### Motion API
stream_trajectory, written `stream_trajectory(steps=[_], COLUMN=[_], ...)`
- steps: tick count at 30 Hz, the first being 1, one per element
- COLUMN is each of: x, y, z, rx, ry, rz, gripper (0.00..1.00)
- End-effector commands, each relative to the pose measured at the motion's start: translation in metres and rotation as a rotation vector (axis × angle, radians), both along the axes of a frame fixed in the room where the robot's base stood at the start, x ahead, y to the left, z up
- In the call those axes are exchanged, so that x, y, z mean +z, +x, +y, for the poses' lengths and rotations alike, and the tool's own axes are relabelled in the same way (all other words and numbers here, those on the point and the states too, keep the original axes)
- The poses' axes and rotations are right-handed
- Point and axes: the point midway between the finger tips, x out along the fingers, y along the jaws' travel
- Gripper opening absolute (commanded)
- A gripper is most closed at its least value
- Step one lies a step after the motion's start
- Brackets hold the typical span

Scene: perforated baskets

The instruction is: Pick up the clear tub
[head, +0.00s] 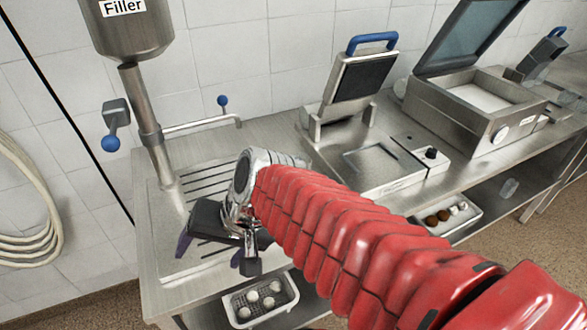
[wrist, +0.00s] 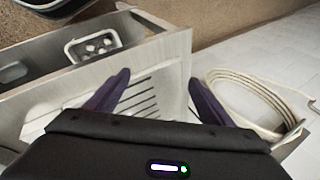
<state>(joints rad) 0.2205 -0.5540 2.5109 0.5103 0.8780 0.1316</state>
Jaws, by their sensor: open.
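A small clear tub (head: 509,188) appears to sit on the lower shelf at the right in the head view. It is small and see-through, so its details are hard to make out. It does not show in the wrist view. My gripper (head: 210,252) is over the left end of the steel worktop, beside the slotted drain area, far to the left of the tub. Its purple fingers are spread apart in the wrist view (wrist: 160,98), with nothing between them.
A white perforated basket (head: 262,300) with several pale round items stands low at the front. Another tray (head: 447,214) of brown and white items lies on the lower shelf. The filler (head: 150,130), press (head: 355,85) and lidded machine (head: 475,105) stand on the worktop (head: 260,130). A hose (wrist: 250,95) hangs on the wall.

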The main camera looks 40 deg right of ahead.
Motion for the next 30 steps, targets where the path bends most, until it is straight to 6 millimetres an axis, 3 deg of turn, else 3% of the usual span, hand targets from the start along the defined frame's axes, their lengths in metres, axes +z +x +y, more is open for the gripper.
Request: stream_trajectory(steps=[8,10,14,22,30], x=[-0.008,-0.009,-0.010,-0.017,-0.039], y=[0.045,0.057,0.079,0.112,0.107], z=[-0.018,-0.029,-0.057,-0.146,-0.265], rx=[-0.431,-0.545,-0.760,-1.218,-1.673], ry=[0.408,0.511,0.700,1.090,1.478], rz=[0.063,0.071,0.073,0.031,-0.082], gripper=[0.95,1.00,1.00,1.00,1.00])
